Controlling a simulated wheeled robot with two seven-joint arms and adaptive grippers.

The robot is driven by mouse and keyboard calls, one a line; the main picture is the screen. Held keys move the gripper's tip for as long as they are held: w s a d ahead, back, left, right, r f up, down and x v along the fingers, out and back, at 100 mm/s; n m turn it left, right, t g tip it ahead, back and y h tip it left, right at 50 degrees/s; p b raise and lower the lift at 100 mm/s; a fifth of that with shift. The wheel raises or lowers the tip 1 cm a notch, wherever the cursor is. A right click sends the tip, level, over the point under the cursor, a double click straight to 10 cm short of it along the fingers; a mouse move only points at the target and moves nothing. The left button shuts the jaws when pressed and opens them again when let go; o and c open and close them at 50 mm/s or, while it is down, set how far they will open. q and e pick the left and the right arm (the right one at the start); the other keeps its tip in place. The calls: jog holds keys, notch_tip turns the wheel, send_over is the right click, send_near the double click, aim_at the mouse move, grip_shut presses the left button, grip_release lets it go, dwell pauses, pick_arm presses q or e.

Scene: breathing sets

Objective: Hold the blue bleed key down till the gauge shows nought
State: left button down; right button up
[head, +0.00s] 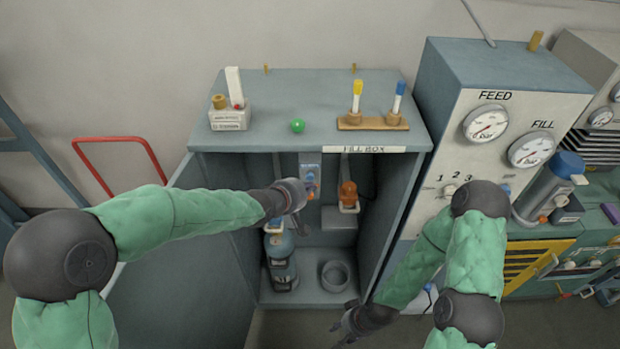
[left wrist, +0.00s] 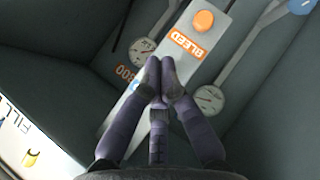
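My left gripper (head: 303,198) is in the open fill box, in front of a pale panel (head: 310,160) on its back wall. In the left wrist view its fingertips (left wrist: 162,66) meet with nothing seen between them. They overlap the panel beside an orange BLEED label (left wrist: 188,45), with a round orange button (left wrist: 203,21) beyond it. A small blue part (left wrist: 136,86) shows beside the fingers, mostly hidden; I cannot tell whether they touch it. Two small gauges (left wrist: 143,50) (left wrist: 209,98) flank the fingers; their needles are too small to read. My right gripper (head: 348,325) hangs low, outside the box.
The fill box (head: 290,90) holds a blue-grey bottle (head: 281,262), an empty ring holder (head: 335,274) and an orange-topped fitting (head: 348,192). A green ball (head: 297,126) and a rack (head: 372,124) with yellow and blue items are on top. The feed cabinet (head: 500,75) stands right.

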pick_arm(q)
jog(key=shift+w, duration=0.15)
jog(key=shift+w+p, duration=0.3)
jog(key=shift+w, duration=0.3)
dwell(0.9)
jog(key=shift+w+r+p, duration=0.2)
jog(key=shift+w+p, duration=0.1)
jog(key=shift+p, duration=0.1)
dwell(3.4)
jog(key=shift+s, duration=0.1)
dwell(1.1)
jog(key=shift+s+f+b, duration=0.15)
jog(key=shift+s+b, duration=0.3)
jog(key=shift+s, duration=0.45)
jog(key=shift+s, duration=0.1)
jog(key=shift+s+b, duration=0.65)
jog(key=shift+s, duration=1.8)
